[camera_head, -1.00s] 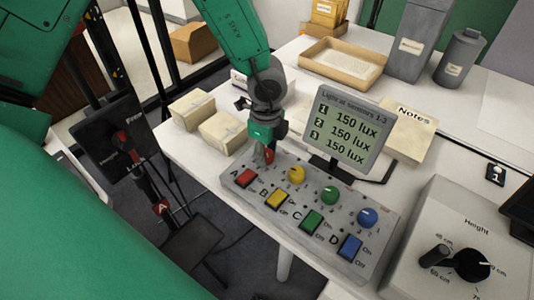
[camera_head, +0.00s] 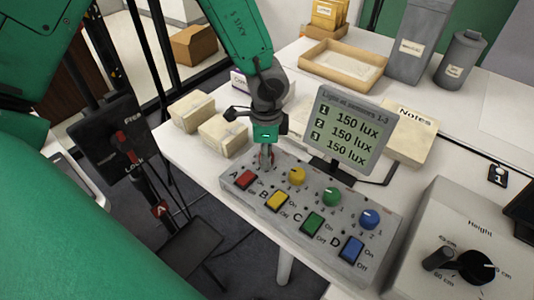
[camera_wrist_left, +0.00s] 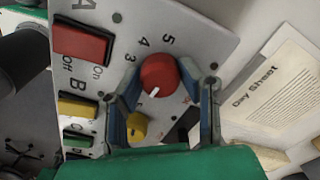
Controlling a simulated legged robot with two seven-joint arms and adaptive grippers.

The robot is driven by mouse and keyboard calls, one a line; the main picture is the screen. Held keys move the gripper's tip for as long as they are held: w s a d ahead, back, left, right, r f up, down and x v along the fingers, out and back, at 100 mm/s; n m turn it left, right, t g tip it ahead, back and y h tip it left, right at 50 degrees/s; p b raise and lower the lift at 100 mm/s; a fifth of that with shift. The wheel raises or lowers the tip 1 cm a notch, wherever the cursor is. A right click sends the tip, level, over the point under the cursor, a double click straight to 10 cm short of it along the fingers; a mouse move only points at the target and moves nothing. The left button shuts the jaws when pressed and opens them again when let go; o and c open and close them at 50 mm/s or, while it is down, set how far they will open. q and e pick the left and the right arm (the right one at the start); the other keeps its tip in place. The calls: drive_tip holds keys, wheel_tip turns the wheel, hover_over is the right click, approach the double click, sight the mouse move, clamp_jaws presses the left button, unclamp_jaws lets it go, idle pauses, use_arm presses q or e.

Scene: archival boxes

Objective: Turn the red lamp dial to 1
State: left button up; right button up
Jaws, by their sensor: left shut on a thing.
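The red lamp dial (camera_wrist_left: 159,72) is at the upper left of the grey control panel (camera_head: 330,213), above the red switch A (camera_head: 244,179). My left gripper (camera_head: 267,158) points down at it, with one finger on each side, shut on the dial. In the left wrist view, the dial's white mark points toward the picture's bottom, slightly left, away from the printed 3, 4 and 5. The 1 is hidden. The display (camera_head: 345,132) reads 150 lux on all three lines. My right gripper is not in view.
Yellow (camera_head: 297,175), green (camera_head: 332,196) and blue (camera_head: 369,218) dials stand in a row beside the red one. Switches B, C and D lie before them. Two small boxes (camera_head: 223,134) sit left of my gripper. A height-control box (camera_head: 455,235) stands at right.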

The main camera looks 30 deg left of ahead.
use_arm(q)
drive_tip(key=shift+w+r, duration=0.1)
drive_tip(key=shift+w, duration=0.15)
drive_tip(key=o, duration=0.9)
drive_tip(key=shift+o, duration=1.2)
drive_tip(key=shift+s, duration=0.1)
wheel_tip(320, 180, up, 12)
drive_tip(key=shift+f, duration=0.2)
